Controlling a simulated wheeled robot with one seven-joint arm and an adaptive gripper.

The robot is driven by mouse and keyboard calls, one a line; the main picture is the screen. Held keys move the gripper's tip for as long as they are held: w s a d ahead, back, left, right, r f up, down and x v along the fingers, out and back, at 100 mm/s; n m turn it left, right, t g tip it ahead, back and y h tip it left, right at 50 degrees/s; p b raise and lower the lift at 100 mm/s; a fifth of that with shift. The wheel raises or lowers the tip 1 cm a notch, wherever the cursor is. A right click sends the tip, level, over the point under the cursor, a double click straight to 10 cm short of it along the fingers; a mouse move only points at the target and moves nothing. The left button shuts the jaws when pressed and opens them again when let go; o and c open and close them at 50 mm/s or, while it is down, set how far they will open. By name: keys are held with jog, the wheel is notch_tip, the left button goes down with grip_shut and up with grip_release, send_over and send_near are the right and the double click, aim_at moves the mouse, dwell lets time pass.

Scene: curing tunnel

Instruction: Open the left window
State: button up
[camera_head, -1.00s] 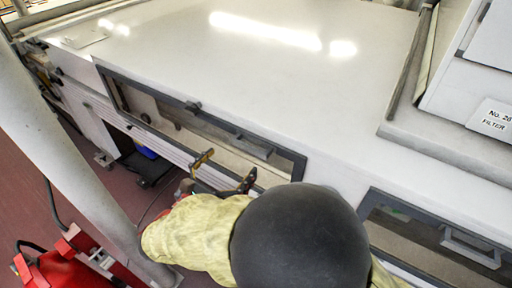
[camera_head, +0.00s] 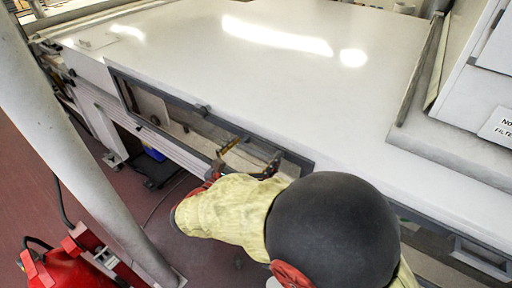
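The left window (camera_head: 160,82) is a long dark-framed glass pane in the side of the white tunnel. It looks shut in its frame. A small dark knob (camera_head: 203,111) sits on its top edge. Its grey bar handle (camera_head: 250,147) is on the right half, partly hidden by my gripper. My gripper (camera_head: 250,156) is at the handle, with one finger to its left and one to its right. The fingers are spread apart. I cannot tell whether they touch the handle. My yellow-sleeved arm and dark round joint hide the window's lower right.
A second window (camera_head: 482,255) with a handle is at the lower right. The white tunnel top (camera_head: 300,85) is bare. A filter cabinet (camera_head: 470,95) stands at right.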

jog(key=shift+c, duration=1.2)
jog(key=c, duration=1.1)
